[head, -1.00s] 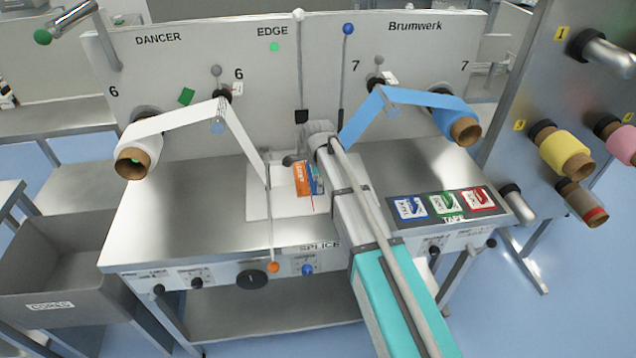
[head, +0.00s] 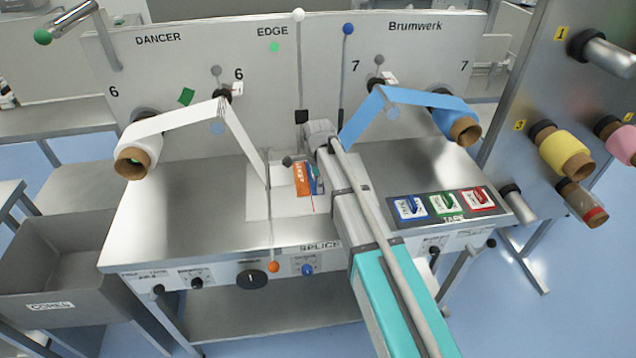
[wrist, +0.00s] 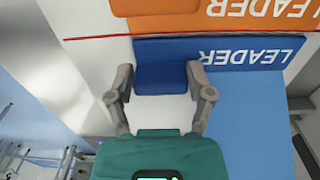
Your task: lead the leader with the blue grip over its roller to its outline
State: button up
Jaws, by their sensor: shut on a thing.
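My arm hides the gripper in the head view.
A white web (head: 170,122) comes over the left roller to the plate. Tape pads (head: 445,203) lie right of my arm. A lever with an orange knob (head: 273,267) stands in front.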

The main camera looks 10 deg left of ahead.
jog(key=o, duration=1.2)
jog(key=shift+r, duration=0.15)
notch_tip(320, 180, up, 5)
jog(key=p, duration=0.5)
jog(key=shift+r+p, duration=0.2)
jog(key=shift+p, duration=0.15)
jog(key=shift+w+d+r+p, duration=0.4)
jog(key=shift+d+r+p, duration=0.9)
jog(key=shift+r+p, duration=2.6)
jog(key=shift+w+d+r+p, duration=0.45)
jog(key=shift+d+r+p, duration=0.85)
jog(key=shift+r+p, duration=2.55)
jog(key=shift+w+d+r+p, duration=0.4)
jog(key=shift+d+r+p, duration=0.9)
jog(key=shift+r+p, duration=2.6)
